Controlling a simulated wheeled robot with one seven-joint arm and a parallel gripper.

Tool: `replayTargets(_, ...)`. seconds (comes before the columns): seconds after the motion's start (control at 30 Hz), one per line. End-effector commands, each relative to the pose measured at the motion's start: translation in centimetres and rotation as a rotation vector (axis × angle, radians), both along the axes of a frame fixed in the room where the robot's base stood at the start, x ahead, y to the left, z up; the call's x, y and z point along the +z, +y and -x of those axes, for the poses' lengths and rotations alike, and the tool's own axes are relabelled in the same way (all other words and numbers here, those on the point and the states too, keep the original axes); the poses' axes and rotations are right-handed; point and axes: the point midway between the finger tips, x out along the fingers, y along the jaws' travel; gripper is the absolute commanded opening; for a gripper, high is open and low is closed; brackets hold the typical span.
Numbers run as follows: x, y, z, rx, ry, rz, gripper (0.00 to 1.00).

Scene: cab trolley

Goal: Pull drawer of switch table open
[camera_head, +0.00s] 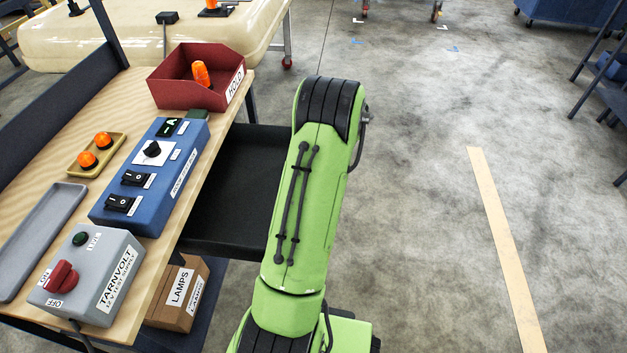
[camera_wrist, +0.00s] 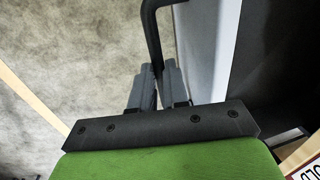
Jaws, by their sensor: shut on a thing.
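The switch table (camera_head: 110,95) has a wooden top and stands at the left in the head view. Its black drawer (camera_head: 232,185) juts out from under the right edge of the top, and its inside shows. My arm hides the drawer's outer end and my gripper in the head view. In the wrist view my gripper (camera_wrist: 156,78) is shut on the dark bent drawer handle (camera_wrist: 151,32). The pale grey drawer front (camera_wrist: 208,45) is right of the fingers, with the dark inside beyond it.
On the top are a blue switch box (camera_head: 150,185), a grey supply box (camera_head: 90,275), a red HOLD bin (camera_head: 180,85) with an orange lamp, and a tray of two orange lamps (camera_head: 85,170). A LAMPS carton (camera_head: 180,300) sits below. Floor at the right is clear.

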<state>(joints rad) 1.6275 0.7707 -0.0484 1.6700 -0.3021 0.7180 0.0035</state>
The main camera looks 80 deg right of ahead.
Motion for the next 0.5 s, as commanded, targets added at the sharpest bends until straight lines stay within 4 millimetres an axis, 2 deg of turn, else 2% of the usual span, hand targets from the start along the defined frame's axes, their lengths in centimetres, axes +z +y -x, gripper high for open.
replayTargets(0.27,0.02,-0.11,0.05,-0.001,0.001,0.004,0.0)
replayTargets(0.3,0.02,-0.11,0.04,-0.001,0.001,0.004,0.18)
replayTargets(0.43,0.01,-0.08,0.02,-0.001,0.0,0.003,0.37)
replayTargets(0.5,0.01,-0.07,0.01,-0.001,0.0,0.003,0.4)
